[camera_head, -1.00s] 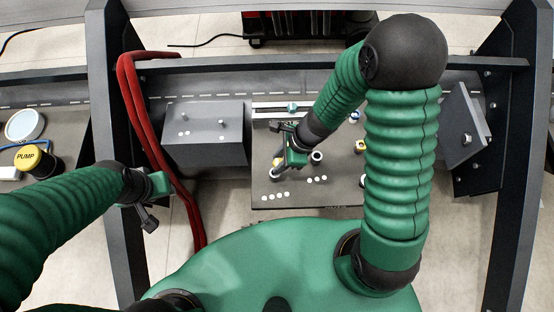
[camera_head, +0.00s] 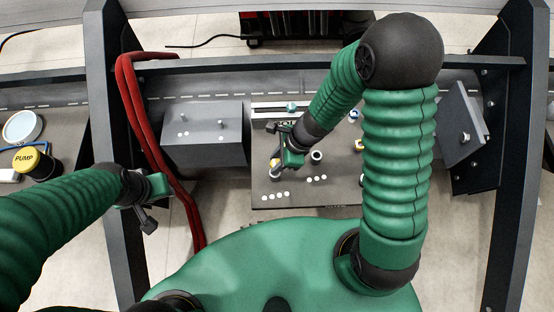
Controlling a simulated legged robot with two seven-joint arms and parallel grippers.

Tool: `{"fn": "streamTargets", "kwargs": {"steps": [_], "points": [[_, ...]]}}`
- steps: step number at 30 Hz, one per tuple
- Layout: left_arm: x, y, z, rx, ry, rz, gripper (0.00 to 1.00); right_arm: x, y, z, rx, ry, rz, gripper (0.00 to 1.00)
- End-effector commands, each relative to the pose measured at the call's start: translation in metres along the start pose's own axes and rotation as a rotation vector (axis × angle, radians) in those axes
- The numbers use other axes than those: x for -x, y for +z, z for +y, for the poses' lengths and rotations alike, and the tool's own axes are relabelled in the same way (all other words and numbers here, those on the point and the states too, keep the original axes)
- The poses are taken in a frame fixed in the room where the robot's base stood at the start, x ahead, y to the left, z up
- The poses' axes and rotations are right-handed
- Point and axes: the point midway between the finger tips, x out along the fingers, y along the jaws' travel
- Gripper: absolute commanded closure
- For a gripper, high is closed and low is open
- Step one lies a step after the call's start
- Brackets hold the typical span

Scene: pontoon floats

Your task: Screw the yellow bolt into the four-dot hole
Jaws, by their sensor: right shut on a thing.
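My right gripper (camera_head: 279,158) is shut on the yellow bolt (camera_head: 276,162), of which only a small yellow part shows beside the fingers. The bolt is over the hole (camera_head: 275,174) behind the row of four white dots (camera_head: 275,196) on the dark plate (camera_head: 335,192). Fingers and bolt cover most of that hole, so I cannot tell how deep the bolt sits. A second hole collar (camera_head: 316,157) stands to the right, behind a row of three dots (camera_head: 316,178). My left gripper (camera_head: 147,214) is away at the left, over the floor; its jaw gap is unclear.
A grey block (camera_head: 205,145) with small pegs stands left of the plate. Red hoses (camera_head: 133,105) run down beside it. A tilted dark panel (camera_head: 462,140) is at the right. A yellow-capped pump (camera_head: 35,160) is at far left. My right arm hides the plate's right part.

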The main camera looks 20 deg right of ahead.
Motion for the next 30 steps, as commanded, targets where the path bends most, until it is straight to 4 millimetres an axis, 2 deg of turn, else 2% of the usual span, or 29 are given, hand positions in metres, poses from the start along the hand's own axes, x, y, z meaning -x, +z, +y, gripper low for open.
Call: {"fn": "streamTargets", "kwargs": {"steps": [14,30], "points": [[0.000,0.000,0.000,0.000,0.000,0.000,0.64,-0.002,0.003,0.001,0.000,0.000,0.000,1.00],[-0.013,0.003,0.000,0.000,0.000,0.000,0.64,-0.014,-0.002,0.001,0.000,0.000,0.000,1.00]]}}
